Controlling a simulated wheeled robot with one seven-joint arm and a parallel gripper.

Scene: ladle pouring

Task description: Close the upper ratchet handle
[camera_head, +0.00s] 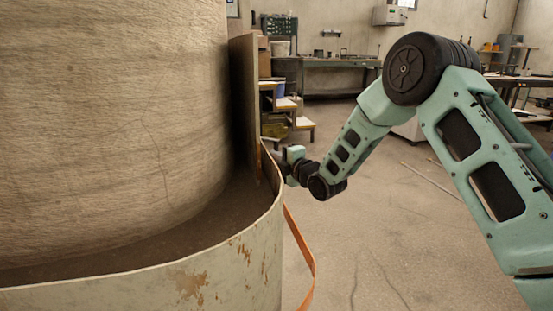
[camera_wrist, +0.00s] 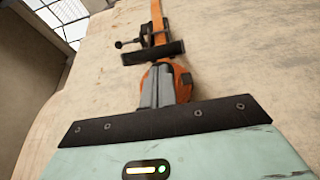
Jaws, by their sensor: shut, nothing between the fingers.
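In the wrist view, the upper ratchet (camera_wrist: 152,42) sits on an orange strap against a large pale curved surface. It has a wide black bar across its lower end and a small dark knob sticking out to the left. My gripper (camera_wrist: 158,72) is shut and empty, with its grey fingers pointing up just below the black bar. I cannot tell whether they touch it. An orange and dark part (camera_wrist: 182,82) shows around the fingers, and I cannot tell what it belongs to. In the head view, the ratchet and my fingertips are hidden behind the curved rim.
A large pale cylinder (camera_head: 110,110) stands at the left in the head view, inside a worn curved wall (camera_head: 215,265). An orange strap (camera_head: 305,255) hangs outside the wall. Workbenches and steps (camera_head: 290,103) stand at the back. The concrete floor (camera_head: 400,240) at right is largely clear.

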